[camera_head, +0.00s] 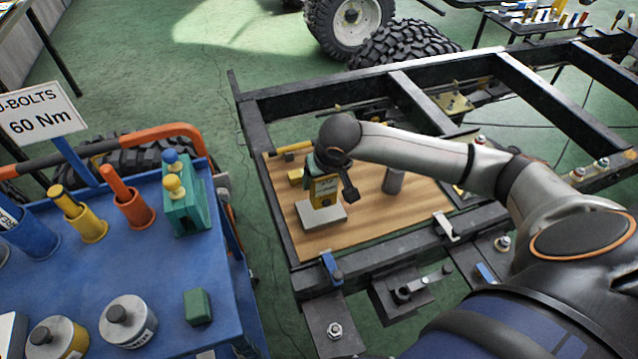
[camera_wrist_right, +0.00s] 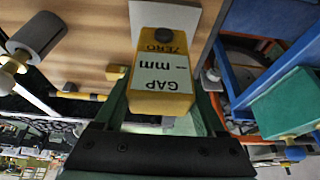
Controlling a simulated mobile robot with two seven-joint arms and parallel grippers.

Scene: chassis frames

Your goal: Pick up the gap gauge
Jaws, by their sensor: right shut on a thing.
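The gap gauge (camera_head: 323,190) is a yellow block with a white label, above a pale grey plate (camera_head: 318,217) on the wooden board (camera_head: 370,230). In the right wrist view the gauge (camera_wrist_right: 162,75) reads "GAP 1 mm" and "ZERO", with a dark round knob near its far end. My right gripper (camera_head: 325,172) comes down over it and is shut on it; its green fingers (camera_wrist_right: 160,112) lie on both sides. I cannot tell whether the gauge touches the plate. My left gripper is not in view.
A grey cylinder (camera_head: 393,180) stands on the board to the right. Dark chassis rails (camera_head: 385,243) frame the board. A blue cart (camera_head: 160,255) at left carries orange and yellow holders, a green block (camera_head: 198,306) and round weights. A bare strip of board lies in front.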

